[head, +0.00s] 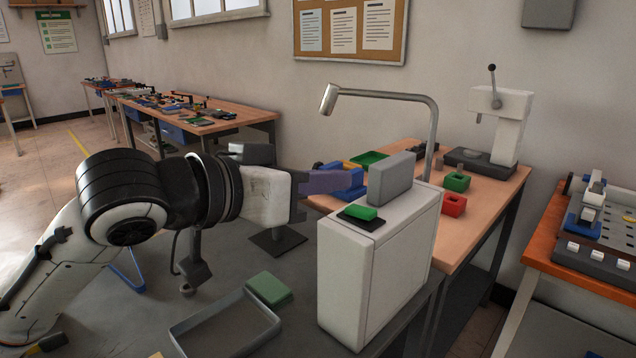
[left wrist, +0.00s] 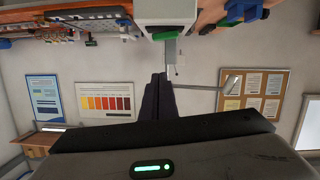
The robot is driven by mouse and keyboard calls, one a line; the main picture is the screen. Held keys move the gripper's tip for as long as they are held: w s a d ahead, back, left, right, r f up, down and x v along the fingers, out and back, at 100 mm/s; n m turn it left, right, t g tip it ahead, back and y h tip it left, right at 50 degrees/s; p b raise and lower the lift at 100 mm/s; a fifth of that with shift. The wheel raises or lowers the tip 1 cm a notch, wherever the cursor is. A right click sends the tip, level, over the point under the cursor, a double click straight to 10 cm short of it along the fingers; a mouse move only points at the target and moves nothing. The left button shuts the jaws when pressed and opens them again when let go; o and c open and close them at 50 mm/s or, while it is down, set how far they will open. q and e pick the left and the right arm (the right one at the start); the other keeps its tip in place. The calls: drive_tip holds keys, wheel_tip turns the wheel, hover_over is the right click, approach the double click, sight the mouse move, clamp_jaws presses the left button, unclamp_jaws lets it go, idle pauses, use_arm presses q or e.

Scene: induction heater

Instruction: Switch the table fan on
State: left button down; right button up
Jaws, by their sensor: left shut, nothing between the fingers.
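I cannot pick out a table fan for certain. A dark square base (head: 277,241) with a short upright stands on the grey bench, and my left gripper hides what is above it. A dark grey part (head: 252,153) shows just above the gripper, and I cannot tell if it belongs to that base. My right gripper is in neither view.
A tall white box (head: 343,279) with a green block (head: 360,212) and a grey block (head: 391,179) on top stands close by. A bent metal lamp (head: 431,135) rises behind. An open tray (head: 226,326) and a green block (head: 269,289) lie on the bench.

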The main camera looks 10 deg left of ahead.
use_arm(q)
hover_over(361, 212)
drive_tip(key=s, duration=0.1)
drive_tip(key=shift+s+a+f, duration=0.2)
drive_tip(key=shift+a+f, duration=0.2)
drive_tip(key=shift+f, duration=0.25)
wheel_tip(361, 212, down, 3)
drive_tip(key=shift+s+r, duration=0.15)
drive_tip(key=shift+d+f, duration=0.15)
drive_tip(key=shift+f, duration=0.5)
drive_tip(key=shift+s, duration=0.1)
